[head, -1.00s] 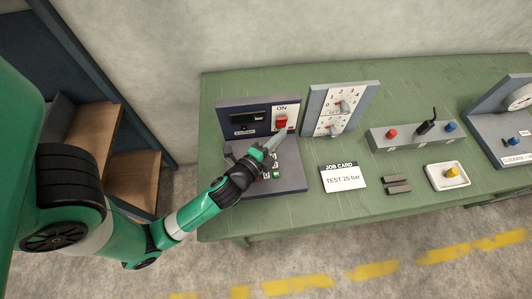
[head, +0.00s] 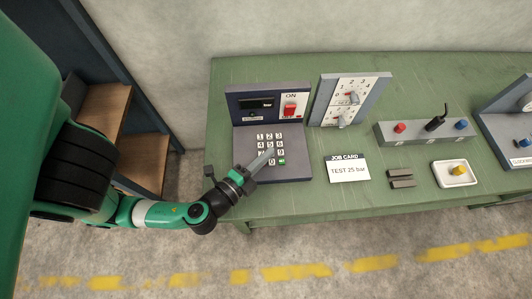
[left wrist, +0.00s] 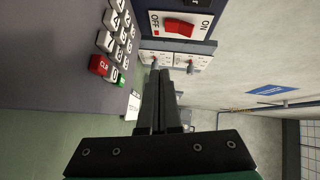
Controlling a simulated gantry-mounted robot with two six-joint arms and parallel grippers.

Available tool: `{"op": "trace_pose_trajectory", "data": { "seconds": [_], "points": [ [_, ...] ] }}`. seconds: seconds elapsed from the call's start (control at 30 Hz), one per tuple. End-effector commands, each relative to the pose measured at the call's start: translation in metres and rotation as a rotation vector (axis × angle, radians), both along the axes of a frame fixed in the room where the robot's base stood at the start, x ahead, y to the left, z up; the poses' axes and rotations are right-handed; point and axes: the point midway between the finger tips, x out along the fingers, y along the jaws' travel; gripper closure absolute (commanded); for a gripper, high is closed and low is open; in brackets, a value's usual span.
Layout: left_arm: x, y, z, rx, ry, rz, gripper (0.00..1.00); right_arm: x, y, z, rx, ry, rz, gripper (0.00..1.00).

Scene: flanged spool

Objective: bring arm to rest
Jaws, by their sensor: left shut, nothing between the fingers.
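My left gripper (head: 262,162) is shut and empty. In the head view it overlaps the lower left of the keypad (head: 270,142) on the dark control unit; I cannot tell whether it touches. In the left wrist view the closed fingers (left wrist: 158,95) point past the keypad (left wrist: 117,38) towards the dial panel (left wrist: 175,61). The red ON/OFF switch (head: 290,109) stands above the keypad, and it also shows in the left wrist view (left wrist: 180,26). My right gripper is in neither view.
The green bench (head: 330,208) also holds a dial panel (head: 349,98), a job card (head: 347,169) reading TEST 25 bar, a grey button box (head: 425,132), two dark blocks (head: 402,178) and a white tray (head: 455,181) with a yellow knob. A wooden shelf (head: 105,108) stands at left.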

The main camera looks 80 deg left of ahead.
Motion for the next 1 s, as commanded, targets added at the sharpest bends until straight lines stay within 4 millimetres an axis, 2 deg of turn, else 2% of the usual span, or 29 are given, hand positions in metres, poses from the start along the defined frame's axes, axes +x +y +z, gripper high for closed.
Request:
{"op": "trace_pose_trajectory", "data": {
  "seconds": [0.37, 0.47, 0.57, 0.67, 0.77, 0.83, 0.87, 0.9, 1.0],
  "points": [
    [0.0, 0.002, 0.001, -0.001, -0.003, 0.008, 1.0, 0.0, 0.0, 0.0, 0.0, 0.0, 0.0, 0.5],
    [0.016, 0.002, 0.016, -0.019, -0.064, 0.027, 1.0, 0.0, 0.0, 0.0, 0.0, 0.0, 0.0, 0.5],
    [0.05, 0.002, 0.057, -0.062, -0.209, 0.059, 1.0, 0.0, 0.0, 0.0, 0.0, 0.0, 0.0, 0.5],
    [0.093, 0.002, 0.115, -0.178, -0.404, 0.074, 1.0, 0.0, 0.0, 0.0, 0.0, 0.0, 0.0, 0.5],
    [0.132, -0.001, 0.184, -0.341, -0.613, 0.035, 1.0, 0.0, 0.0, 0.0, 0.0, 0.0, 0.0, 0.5],
    [0.153, -0.005, 0.239, -0.463, -0.761, -0.027, 1.0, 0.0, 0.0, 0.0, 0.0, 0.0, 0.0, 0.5],
    [0.16, -0.007, 0.263, -0.514, -0.823, -0.062, 1.0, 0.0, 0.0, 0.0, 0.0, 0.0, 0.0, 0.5],
    [0.167, -0.01, 0.297, -0.579, -0.901, -0.117, 1.0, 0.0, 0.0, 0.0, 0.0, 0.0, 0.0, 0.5],
    [0.171, -0.022, 0.373, -0.717, -1.064, -0.276, 1.0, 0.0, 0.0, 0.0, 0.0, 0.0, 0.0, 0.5]
  ]
}}
